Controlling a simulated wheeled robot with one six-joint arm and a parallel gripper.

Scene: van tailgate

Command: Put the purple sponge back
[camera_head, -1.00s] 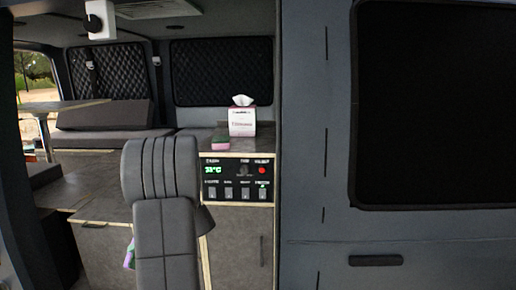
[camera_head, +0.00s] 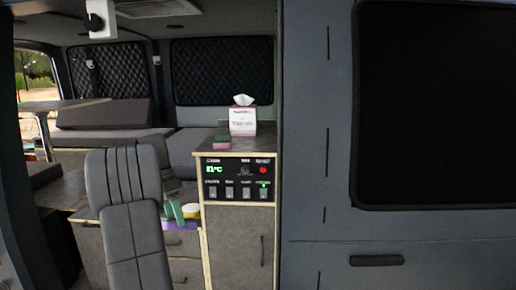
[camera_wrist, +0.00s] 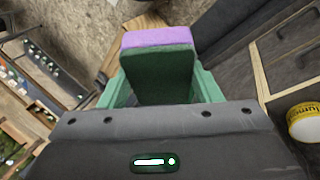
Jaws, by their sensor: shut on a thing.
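The purple sponge (camera_wrist: 157,38) has a purple layer and a dark green layer. In the wrist view it sits between the green fingers of my gripper (camera_wrist: 165,88), which is shut on it. In the head view the green fingers of my gripper (camera_head: 178,211) show to the right of my grey arm, in front of the lower cabinet. A purple patch just below them appears to be the held sponge, partly covered.
The white tissue box (camera_head: 243,121) stands at the back of the small counter, above the control panel (camera_head: 238,179). A yellow-and-white tub (camera_wrist: 305,124) is at the right of the wrist view. The van's side wall (camera_head: 310,150) bounds the counter on the right.

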